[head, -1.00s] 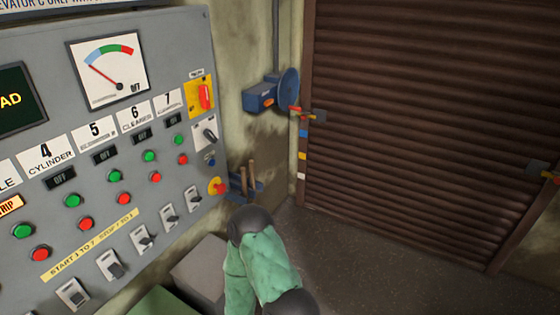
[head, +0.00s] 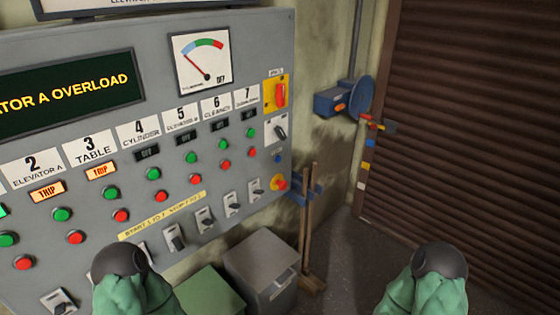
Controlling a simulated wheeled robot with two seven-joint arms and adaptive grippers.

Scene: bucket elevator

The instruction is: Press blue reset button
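The small blue button (head: 277,158) is on the right side of the grey control panel (head: 150,60). It sits below a black rotary switch (head: 280,132) and above a red button on a yellow plate (head: 279,183). Nothing covers it. Two green-sleeved parts of my arms with dark round joints rise from the bottom edge, one at the left and one at the right. Neither gripper shows, and nothing of mine touches the button.
A dark screen (head: 70,90) reads "ATOR A OVERLOAD". Orange TRIP lamps light under labels 2 (head: 47,190) and 3 (head: 101,171). A grey box (head: 262,262) and wooden handles (head: 309,225) stand below the panel's right end. A brown shutter (head: 470,130) is at the right.

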